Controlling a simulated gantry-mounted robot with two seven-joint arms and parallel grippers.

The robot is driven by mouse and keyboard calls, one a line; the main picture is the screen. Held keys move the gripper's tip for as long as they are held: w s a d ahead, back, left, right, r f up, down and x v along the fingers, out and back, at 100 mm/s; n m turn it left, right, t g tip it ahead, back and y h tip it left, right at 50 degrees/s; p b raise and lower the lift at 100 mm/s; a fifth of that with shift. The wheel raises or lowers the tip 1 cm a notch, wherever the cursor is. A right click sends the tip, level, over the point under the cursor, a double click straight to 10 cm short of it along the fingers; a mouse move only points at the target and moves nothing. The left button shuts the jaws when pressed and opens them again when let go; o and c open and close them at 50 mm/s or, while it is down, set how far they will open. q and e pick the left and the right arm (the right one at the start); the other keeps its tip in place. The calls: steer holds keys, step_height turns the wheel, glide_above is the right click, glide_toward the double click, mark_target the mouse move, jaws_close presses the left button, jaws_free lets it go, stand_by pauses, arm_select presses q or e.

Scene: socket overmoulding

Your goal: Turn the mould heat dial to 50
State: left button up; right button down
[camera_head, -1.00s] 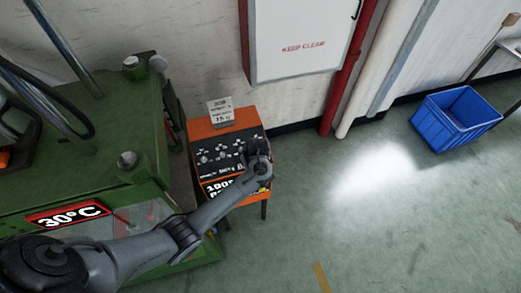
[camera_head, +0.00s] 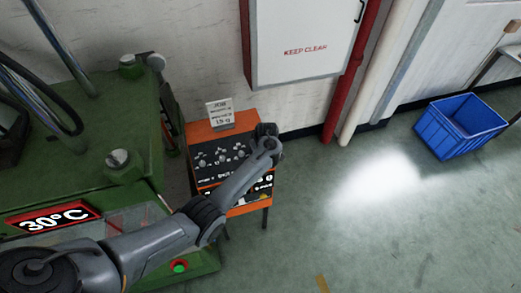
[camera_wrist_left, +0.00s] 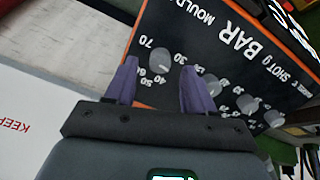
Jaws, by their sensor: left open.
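The orange-framed control panel (camera_head: 212,176) has a black face with several grey knobs, and my left gripper (camera_head: 268,133) is over its right end. In the left wrist view, a grey knob (camera_wrist_left: 160,62) with 70 and 60 beside it lies just beyond and between the fingertips. My left gripper (camera_wrist_left: 158,75) is open there, its purple fingers apart and not visibly closed on the knob. Part of the word MOULD shows on the panel, but I cannot tell the knob's pointer setting. The red display (camera_head: 54,217) on the green machine reads 30°C. My right gripper is out of view.
More knobs (camera_wrist_left: 247,103) sit in a row close to the right finger. A small sign (camera_head: 219,113) stands behind the panel. The green machine (camera_head: 85,130) is at left, a white wall cabinet (camera_head: 303,40) behind, and a blue crate (camera_head: 460,122) far right. Floor right of the panel is clear.

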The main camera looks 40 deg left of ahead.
arm_select(q)
steer(key=shift+x, duration=1.2)
jaws_close()
